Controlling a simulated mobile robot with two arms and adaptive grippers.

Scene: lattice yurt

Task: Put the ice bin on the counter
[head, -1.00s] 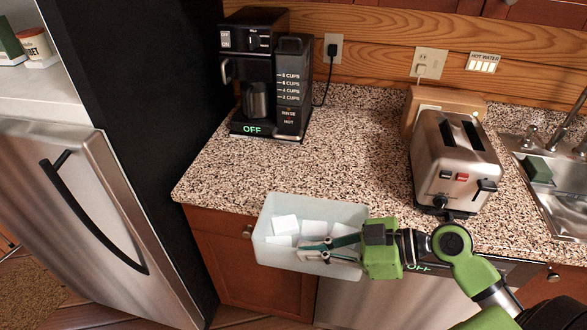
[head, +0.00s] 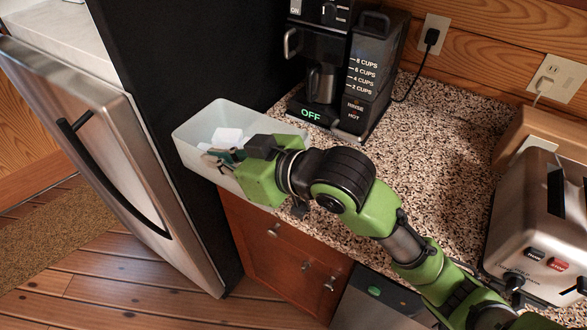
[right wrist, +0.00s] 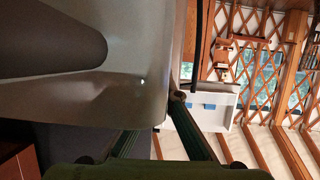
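The ice bin (head: 185,133) is a pale translucent box with white ice blocks (head: 228,136) in it. In the head view it is at upper left centre, in front of the black fridge side and covering the counter's left corner. My right gripper (head: 220,156) is shut on the bin's near side wall; my green wrist hides part of the bin. I cannot tell whether the bin touches the counter. The speckled counter (head: 440,150) runs to the right. My left gripper is not in view.
A black coffee maker (head: 370,75) stands at the back of the counter, and a steel toaster (head: 540,225) at the right. Bare counter lies between them. The steel fridge door (head: 85,140) with a black handle is at the left.

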